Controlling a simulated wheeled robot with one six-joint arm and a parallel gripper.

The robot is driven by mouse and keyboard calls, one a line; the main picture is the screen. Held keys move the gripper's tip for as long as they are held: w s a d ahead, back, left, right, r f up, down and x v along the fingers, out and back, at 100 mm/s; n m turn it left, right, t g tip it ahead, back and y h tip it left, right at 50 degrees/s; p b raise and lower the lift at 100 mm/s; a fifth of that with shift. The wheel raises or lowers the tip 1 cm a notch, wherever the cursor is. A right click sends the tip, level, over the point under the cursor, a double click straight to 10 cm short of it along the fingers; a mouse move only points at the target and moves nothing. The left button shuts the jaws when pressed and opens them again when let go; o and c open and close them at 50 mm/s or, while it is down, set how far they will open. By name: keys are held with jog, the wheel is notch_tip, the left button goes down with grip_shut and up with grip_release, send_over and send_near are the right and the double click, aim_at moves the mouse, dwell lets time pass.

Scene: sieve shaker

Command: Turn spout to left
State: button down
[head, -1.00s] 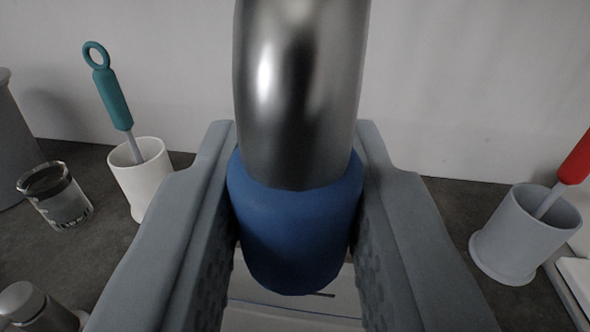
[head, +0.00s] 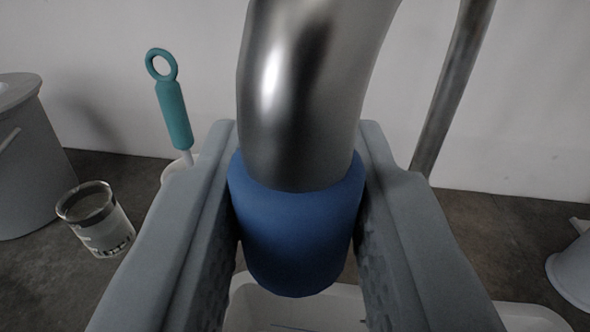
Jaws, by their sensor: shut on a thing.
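The spout (head: 300,90) is a shiny metal tube that comes down from the top middle of the head view and bends slightly. A blue sleeve (head: 296,235) covers its lower end. My gripper (head: 298,250) is shut on the blue sleeve, with one grey finger against each side. The sleeve's sides are partly hidden by the fingers. The spout's upper end is out of view.
A white basin (head: 262,300) lies below the spout. At left are a grey bin (head: 35,160), a glass jar (head: 98,222) and a teal-handled brush (head: 173,112) in a white cup (head: 174,168). A metal post (head: 450,95) rises at right. A grey cup (head: 578,265) is at the right edge.

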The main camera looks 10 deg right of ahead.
dwell(0.3)
jog(key=c, duration=1.2)
grip_release()
jog(key=shift+w+a, duration=0.1)
jog(key=shift+w, duration=0.05)
jog(key=shift+o, duration=0.2)
jog(key=s+a, duration=0.2)
jog(key=s, duration=1.5)
jog(key=shift+s, duration=0.15)
jog(key=s+a+r, duration=0.4)
jog(key=s, duration=0.5)
jog(key=s+a+r, duration=0.4)
jog(key=s+a, duration=0.1)
jog(key=s, duration=0.5)
jog(key=s+a+n+y, duration=0.1)
jog(key=s+a, duration=0.3)
jog(key=s, duration=1.3)
jog(key=shift+s+a+f+y, duration=0.2)
jog(key=shift+s+f+y, duration=0.15)
jog(key=shift+y, duration=0.25)
